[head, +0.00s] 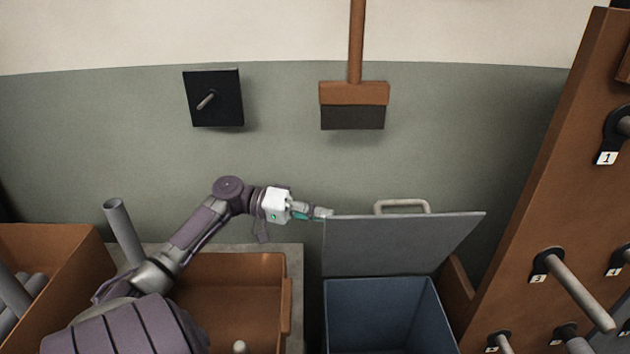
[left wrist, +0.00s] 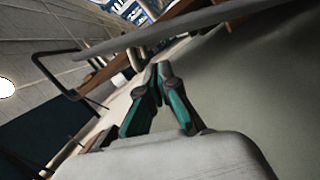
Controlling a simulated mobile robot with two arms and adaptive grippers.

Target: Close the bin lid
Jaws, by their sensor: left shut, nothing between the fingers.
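The blue bin (head: 385,312) stands at the lower right of the head view, with its grey lid (head: 395,243) raised and tilted up above the opening. A pale handle (head: 402,204) shows at the lid's upper edge. My left gripper (head: 328,213) is shut and empty at the lid's upper left corner; I cannot tell whether it touches. In the left wrist view the closed fingertips (left wrist: 160,68) lie close to a long grey edge, apparently the lid (left wrist: 190,24). My right gripper is not in view.
An orange-brown bin (head: 232,275) stands left of the blue bin, and another with grey tubes (head: 50,240) is at far left. A brown peg rack (head: 560,200) rises close on the right. A broom (head: 354,105) and a black wall plate (head: 213,98) are behind.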

